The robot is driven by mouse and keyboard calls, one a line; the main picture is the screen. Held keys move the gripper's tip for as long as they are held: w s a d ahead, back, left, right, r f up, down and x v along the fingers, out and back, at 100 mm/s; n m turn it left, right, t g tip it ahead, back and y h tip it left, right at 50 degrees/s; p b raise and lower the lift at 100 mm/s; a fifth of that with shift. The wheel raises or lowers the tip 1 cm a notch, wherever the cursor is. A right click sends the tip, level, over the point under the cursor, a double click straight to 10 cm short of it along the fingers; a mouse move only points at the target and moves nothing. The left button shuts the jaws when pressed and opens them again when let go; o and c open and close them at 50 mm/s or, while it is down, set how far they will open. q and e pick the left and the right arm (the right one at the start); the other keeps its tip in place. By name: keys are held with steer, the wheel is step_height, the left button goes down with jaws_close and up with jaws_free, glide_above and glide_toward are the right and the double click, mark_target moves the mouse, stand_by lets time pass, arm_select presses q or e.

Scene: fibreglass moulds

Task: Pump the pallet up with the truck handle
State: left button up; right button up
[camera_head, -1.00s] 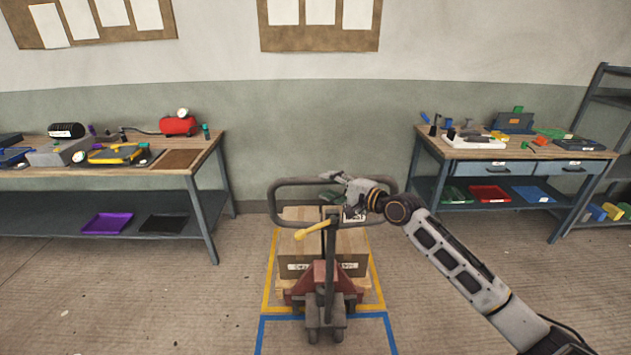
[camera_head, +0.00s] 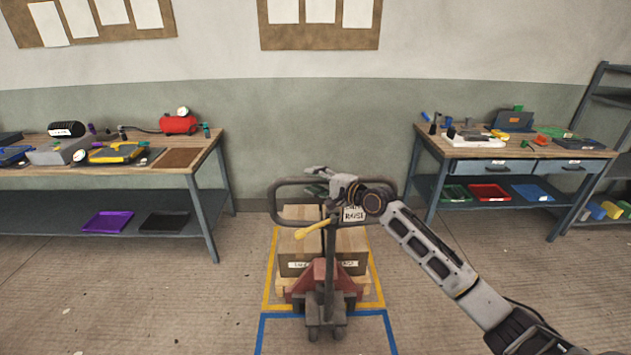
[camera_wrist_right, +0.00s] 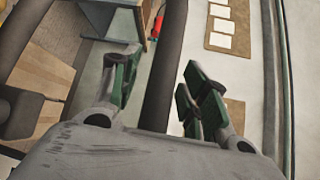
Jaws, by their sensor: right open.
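The pallet truck stands in the middle of the head view, with a red body (camera_head: 319,274) and an upright dark handle ending in a wide loop (camera_head: 273,207). A yellow lever (camera_head: 313,229) sits below the loop. Cardboard boxes (camera_head: 293,246) rest on a wooden pallet (camera_head: 361,283) behind the red body. My right gripper (camera_head: 316,180) is open at the loop's top bar. In the right wrist view, the dark bar (camera_wrist_right: 166,60) runs between the spread green-padded fingers; I cannot tell whether they touch it. My left gripper is not in view.
Yellow and blue floor lines (camera_head: 386,316) surround the pallet and truck. A cluttered workbench (camera_head: 203,170) stands at left, another (camera_head: 428,150) at right. A small sign (camera_head: 353,214) shows behind the loop. The floor between the benches and truck is clear.

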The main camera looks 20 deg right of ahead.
jaws_close()
steer(key=shift+s+f, duration=0.1)
stand_by(0.4)
